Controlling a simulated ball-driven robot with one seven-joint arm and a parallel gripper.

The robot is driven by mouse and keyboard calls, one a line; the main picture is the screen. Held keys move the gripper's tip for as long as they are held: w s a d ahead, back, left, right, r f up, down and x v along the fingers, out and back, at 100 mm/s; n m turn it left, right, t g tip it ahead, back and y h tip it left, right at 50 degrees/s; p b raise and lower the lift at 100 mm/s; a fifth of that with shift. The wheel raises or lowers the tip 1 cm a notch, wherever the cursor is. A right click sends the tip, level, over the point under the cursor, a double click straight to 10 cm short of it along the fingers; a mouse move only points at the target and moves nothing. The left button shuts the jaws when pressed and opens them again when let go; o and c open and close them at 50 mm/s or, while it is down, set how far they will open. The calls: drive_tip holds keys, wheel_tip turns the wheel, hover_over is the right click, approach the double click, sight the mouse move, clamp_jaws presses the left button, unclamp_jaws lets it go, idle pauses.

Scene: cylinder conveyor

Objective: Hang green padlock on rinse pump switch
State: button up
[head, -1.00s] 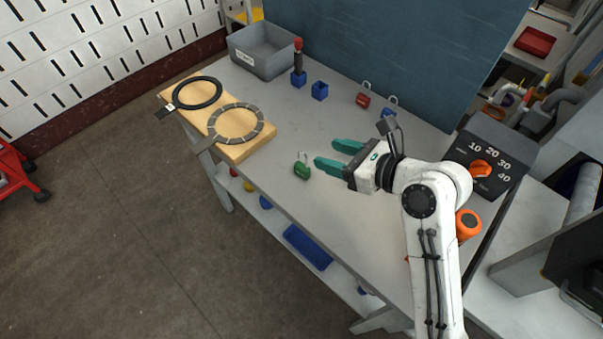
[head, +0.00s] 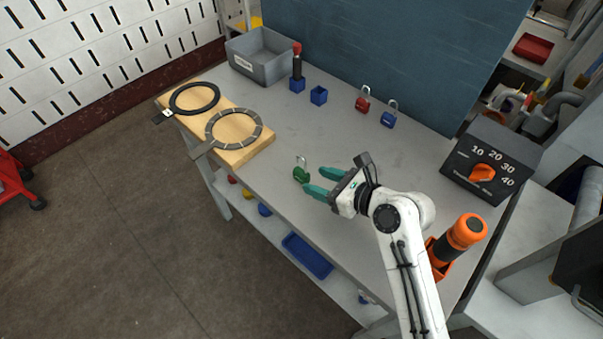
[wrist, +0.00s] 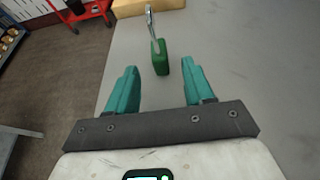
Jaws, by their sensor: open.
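The green padlock (head: 301,175) stands on the grey workbench (head: 340,235) near its front edge, with its silver shackle up. My gripper (head: 318,182) is open, its teal fingers just right of the padlock in the head view. In the wrist view the padlock (wrist: 160,57) stands just beyond my open fingertips (wrist: 161,75), roughly centred between them. Nothing is between the fingers. A dial box with an orange knob (head: 482,173) stands at the bench's right end. I cannot tell whether it is the rinse pump switch.
A red padlock (head: 364,104) and a blue padlock (head: 388,119) stand at the back. An orange-capped tool (head: 464,234) stands at right. Mid-bench is clear.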

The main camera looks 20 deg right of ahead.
sight(308, 177)
drive_tip(key=x, duration=0.4)
drive_tip(key=shift+w+a+f, duration=0.1)
drive_tip(key=shift+w+a, duration=0.1)
drive_tip(key=shift+w, duration=0.1)
clamp_jaws()
